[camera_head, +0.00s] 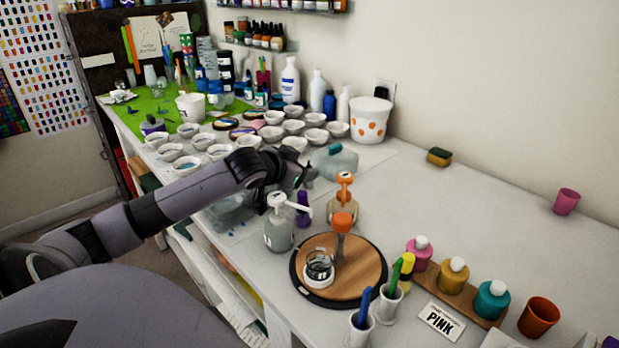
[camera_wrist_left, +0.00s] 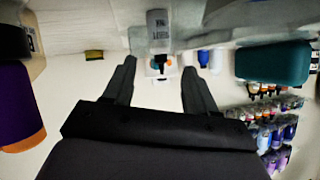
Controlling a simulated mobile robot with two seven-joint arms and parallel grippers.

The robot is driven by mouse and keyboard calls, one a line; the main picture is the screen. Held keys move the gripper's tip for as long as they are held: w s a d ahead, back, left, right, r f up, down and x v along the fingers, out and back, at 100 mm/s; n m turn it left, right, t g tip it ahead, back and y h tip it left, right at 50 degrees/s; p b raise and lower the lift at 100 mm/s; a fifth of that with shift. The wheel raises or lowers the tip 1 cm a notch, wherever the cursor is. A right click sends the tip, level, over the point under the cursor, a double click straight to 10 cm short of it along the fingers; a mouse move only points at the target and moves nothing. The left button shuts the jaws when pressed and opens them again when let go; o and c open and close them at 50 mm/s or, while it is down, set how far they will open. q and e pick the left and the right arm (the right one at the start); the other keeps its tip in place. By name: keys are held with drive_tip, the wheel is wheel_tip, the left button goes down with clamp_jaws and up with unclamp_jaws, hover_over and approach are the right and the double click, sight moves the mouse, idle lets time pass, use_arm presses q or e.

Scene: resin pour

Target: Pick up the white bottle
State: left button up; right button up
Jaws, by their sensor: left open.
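Several white bottles stand at the back of the table by the wall: a tall one with a blue label (camera_head: 290,82), a plainer one (camera_head: 317,92) and a slim one (camera_head: 344,104). I cannot tell which is meant. My left gripper (camera_head: 303,178) reaches over the table's middle, well in front of them, its fingers partly hidden by the wrist. In the left wrist view the gripper (camera_wrist_left: 158,64) is open and empty. My right gripper is out of view.
A white-pump bottle (camera_head: 279,236), an orange-pump bottle (camera_head: 343,205) and a round wooden turntable (camera_head: 365,270) are near my arm. Several white cups (camera_head: 271,133) and a dotted white bucket (camera_head: 370,121) lie farther back.

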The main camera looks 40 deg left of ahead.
sight(310, 167)
use_arm(q)
drive_tip(key=shift+x, duration=2.35)
drive_tip(key=shift+d+f, duration=0.2)
clamp_jaws()
